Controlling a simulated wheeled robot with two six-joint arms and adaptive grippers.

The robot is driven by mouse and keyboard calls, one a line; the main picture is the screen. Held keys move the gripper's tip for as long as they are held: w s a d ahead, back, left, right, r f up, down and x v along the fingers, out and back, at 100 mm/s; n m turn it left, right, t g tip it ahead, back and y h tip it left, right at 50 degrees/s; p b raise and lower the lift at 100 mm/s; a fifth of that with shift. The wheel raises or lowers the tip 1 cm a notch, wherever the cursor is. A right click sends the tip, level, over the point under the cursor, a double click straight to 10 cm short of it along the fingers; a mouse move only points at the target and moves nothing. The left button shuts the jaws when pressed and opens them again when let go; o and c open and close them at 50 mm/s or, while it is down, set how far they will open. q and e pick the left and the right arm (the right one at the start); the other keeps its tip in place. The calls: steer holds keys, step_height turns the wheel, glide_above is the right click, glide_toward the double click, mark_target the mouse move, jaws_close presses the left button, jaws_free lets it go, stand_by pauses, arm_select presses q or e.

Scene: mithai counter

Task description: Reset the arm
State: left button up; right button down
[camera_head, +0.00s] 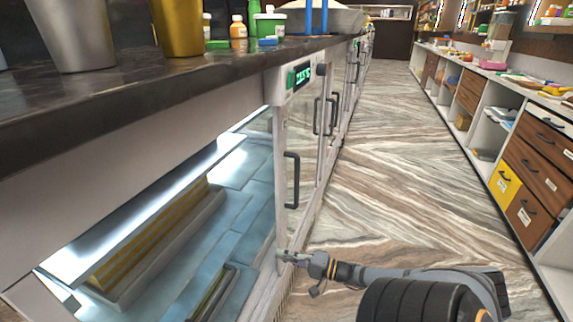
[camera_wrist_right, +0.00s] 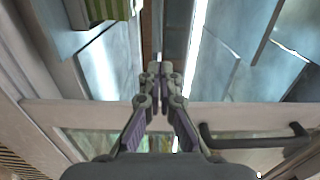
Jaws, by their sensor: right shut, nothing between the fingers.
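My right gripper (camera_head: 290,257) is at the lower edge of the glass display cabinet, by the bottom of a framed door (camera_head: 283,215) with a dark vertical handle (camera_head: 291,180). Its arm comes in from the bottom right. In the right wrist view, the gripper (camera_wrist_right: 160,68) has its fingertips together with nothing between them. There a pale door frame (camera_wrist_right: 235,116) with a dark handle (camera_wrist_right: 255,142) lies behind the fingers. I cannot tell whether the fingers touch the frame. My left gripper is in neither view.
The lit cabinet holds a long yellow item (camera_head: 150,240). Drawers (camera_head: 535,165) line the right side. The aisle floor (camera_head: 400,150) is clear.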

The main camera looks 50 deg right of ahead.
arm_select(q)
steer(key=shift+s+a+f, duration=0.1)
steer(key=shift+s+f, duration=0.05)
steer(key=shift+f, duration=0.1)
arm_select(e)
steer(key=shift+s+d, duration=0.15)
steer(key=shift+s, duration=0.1)
steer(key=shift+f, duration=0.1)
